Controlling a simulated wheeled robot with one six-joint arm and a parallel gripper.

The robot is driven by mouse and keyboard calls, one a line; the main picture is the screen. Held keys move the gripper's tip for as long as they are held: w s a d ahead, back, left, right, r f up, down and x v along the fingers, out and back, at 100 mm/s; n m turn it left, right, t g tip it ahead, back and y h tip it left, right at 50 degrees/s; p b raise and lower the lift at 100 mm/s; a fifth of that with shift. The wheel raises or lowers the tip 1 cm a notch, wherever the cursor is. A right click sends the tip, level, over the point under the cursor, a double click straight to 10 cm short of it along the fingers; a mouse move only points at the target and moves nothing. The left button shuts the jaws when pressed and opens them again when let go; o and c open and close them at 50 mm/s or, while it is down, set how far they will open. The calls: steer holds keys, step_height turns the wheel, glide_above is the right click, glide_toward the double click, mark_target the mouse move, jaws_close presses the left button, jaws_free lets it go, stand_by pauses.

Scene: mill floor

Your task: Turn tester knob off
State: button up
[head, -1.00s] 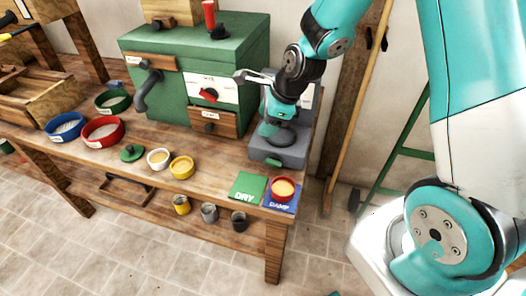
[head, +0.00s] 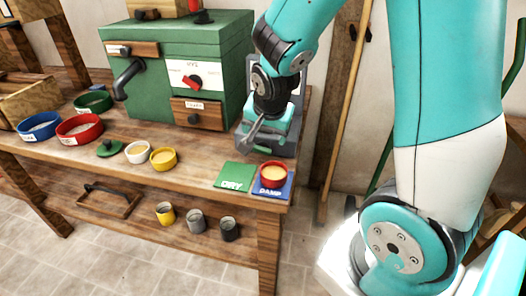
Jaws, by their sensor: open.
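A grey tester (head: 289,135) stands at the right end of the wooden bench. My gripper (head: 250,138) is open in front of it, its fingers pointing down and left. My gripper and arm cover much of the tester, and I cannot make out a knob on it. A red knob (head: 193,83) sits on the white plate of the green machine (head: 155,60), to the left of my gripper and apart from it. The plate has markings too small to read surely.
A red bowl (head: 272,175) stands on the blue DAMP mat (head: 273,191), beside the bare green DRY mat (head: 234,176). White (head: 138,152) and yellow (head: 163,159) bowls stand further left. Several cups sit on the lower shelf. A broom handle (head: 346,110) leans at right.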

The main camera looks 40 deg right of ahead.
mark_target(261, 150)
steer(key=b+x, duration=0.1)
steer(key=x, duration=0.9)
steer(key=shift+r, duration=0.1)
steer(key=c, duration=0.9)
steer(key=shift+w+a+r+g+h+p, duration=0.15)
steer(key=shift+r+g+h+p, duration=0.15)
steer(key=shift+p, duration=0.5)
steer(key=shift+c, duration=0.2)
steer(key=shift+f+g+h+p, duration=0.25)
steer(key=shift+g+h+p, duration=0.15)
steer(key=shift+g, duration=0.2)
steer(key=o, duration=0.9)
steer(key=shift+o, duration=0.2)
